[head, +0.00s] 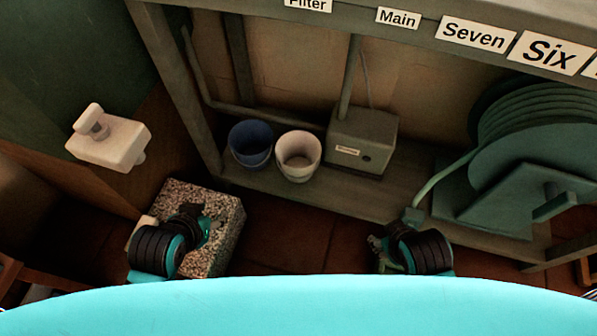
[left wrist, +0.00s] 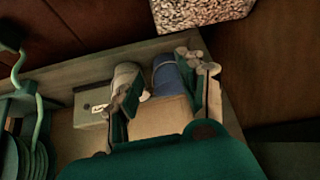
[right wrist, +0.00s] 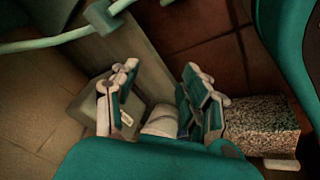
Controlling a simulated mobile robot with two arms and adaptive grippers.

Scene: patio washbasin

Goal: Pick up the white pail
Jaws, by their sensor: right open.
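The white pail (head: 298,156) stands upright on the low shelf under the bench, between the blue pail (head: 251,144) and a grey box. It also shows in the left wrist view (left wrist: 124,74), partly behind a finger, and in the right wrist view (right wrist: 161,121), partly cut off by my gripper body. My left gripper (head: 212,232) is over the speckled block, in front of and left of the pail, open and empty. My right gripper (head: 378,250) is in front of the shelf, right of the pail, open and empty. Neither touches the pail.
The grey box (head: 362,140) with a pipe stands right of the white pail. A green hose reel (head: 535,145) fills the shelf's right side. The speckled block (head: 228,235) is on the floor at left. A white fixture (head: 110,142) is on the left wall. The labelled bench edge overhangs the shelf.

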